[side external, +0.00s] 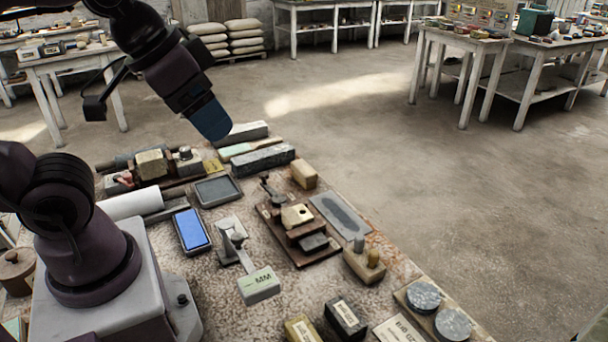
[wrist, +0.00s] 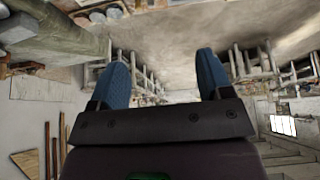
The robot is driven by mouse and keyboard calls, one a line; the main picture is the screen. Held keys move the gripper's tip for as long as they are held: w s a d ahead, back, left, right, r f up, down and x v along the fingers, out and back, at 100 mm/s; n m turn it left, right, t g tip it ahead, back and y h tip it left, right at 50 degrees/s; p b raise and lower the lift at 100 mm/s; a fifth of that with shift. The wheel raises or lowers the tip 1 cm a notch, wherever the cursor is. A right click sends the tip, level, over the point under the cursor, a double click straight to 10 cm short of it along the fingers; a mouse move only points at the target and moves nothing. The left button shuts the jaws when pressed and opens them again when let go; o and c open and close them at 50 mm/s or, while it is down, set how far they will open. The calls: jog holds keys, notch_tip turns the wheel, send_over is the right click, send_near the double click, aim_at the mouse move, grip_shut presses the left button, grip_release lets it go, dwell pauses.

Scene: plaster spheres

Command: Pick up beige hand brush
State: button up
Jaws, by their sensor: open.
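A long, slim, brush-like piece (side external: 238,150) with a pale body and a tan handle lies on the worktable between two grey blocks. It looks most like the beige hand brush, but it is too small to be sure. My gripper (side external: 210,130) hangs in the air above the far end of the table, just up and left of this piece, touching nothing. In the wrist view my gripper (wrist: 162,62) shows two blue fingers spread wide with nothing between them. I cannot make out the brush in the wrist view.
A dark grey block (side external: 263,159) lies just in front of the brush-like piece, and a grey block (side external: 242,132) behind it. A yellowish block (side external: 303,175), a grey tray (side external: 217,190) and a wooden stand (side external: 298,235) are near.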

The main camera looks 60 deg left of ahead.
jog(key=m+g+y, duration=0.4)
jog(key=m+g, duration=0.2)
jog(key=m, duration=1)
send_near(304, 167)
jog(key=shift+s+d+r, duration=0.15)
jog(key=shift+d+r, duration=0.1)
jog(key=shift+d, duration=0.1)
jog(key=shift+a+m+y, duration=0.1)
jog(key=shift+m+y, duration=0.2)
jog(key=shift+m, duration=0.5)
jog(key=shift+a+f, duration=0.1)
jog(key=shift+f, duration=0.1)
jog(key=x, duration=1.2)
jog(key=shift+f, duration=0.25)
